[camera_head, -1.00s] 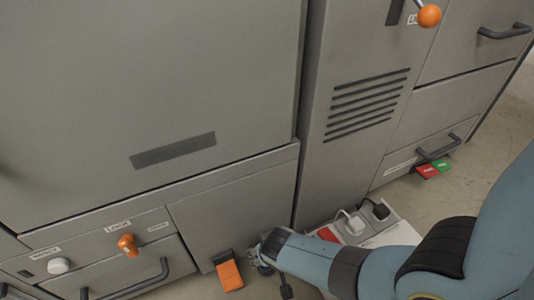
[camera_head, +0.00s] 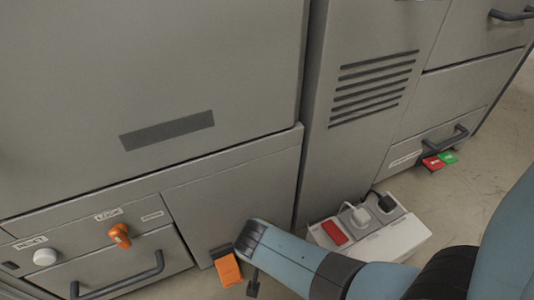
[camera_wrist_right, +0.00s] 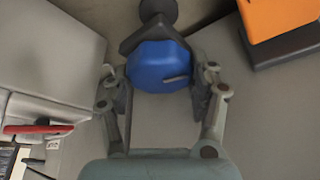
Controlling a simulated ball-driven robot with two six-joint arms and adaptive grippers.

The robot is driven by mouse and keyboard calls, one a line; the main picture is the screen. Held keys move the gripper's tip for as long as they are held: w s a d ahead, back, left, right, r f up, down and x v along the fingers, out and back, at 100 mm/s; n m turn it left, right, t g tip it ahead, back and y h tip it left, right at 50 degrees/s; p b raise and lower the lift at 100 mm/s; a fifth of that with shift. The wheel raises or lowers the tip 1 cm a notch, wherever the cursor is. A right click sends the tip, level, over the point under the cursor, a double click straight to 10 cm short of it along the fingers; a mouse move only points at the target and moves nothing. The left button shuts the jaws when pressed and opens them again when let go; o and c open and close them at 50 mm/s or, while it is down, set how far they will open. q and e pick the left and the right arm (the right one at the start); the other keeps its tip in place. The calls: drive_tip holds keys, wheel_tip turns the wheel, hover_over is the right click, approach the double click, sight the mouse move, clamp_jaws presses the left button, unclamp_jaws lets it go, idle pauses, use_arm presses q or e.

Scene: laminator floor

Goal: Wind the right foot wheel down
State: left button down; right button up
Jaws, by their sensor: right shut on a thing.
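The foot wheel is a blue, many-sided knob (camera_wrist_right: 158,66) on a dark stem, with a light pointer mark on its face. It shows in the right wrist view. My right gripper (camera_wrist_right: 160,80) is shut on it, one finger on each side. In the head view my right wrist (camera_head: 268,245) reaches down to the lower edge of the machine and hides the wheel and fingers. My left gripper is in neither view.
An orange pedal (camera_head: 228,270) is left of my right wrist, close to it. A power strip (camera_head: 385,242) with a red switch and plugs lies on the floor to the right. A drawer handle (camera_head: 125,282) and orange knob (camera_head: 120,236) are at left.

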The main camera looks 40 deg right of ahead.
drive_tip(key=shift+s, duration=0.1)
drive_tip(key=o, duration=0.9)
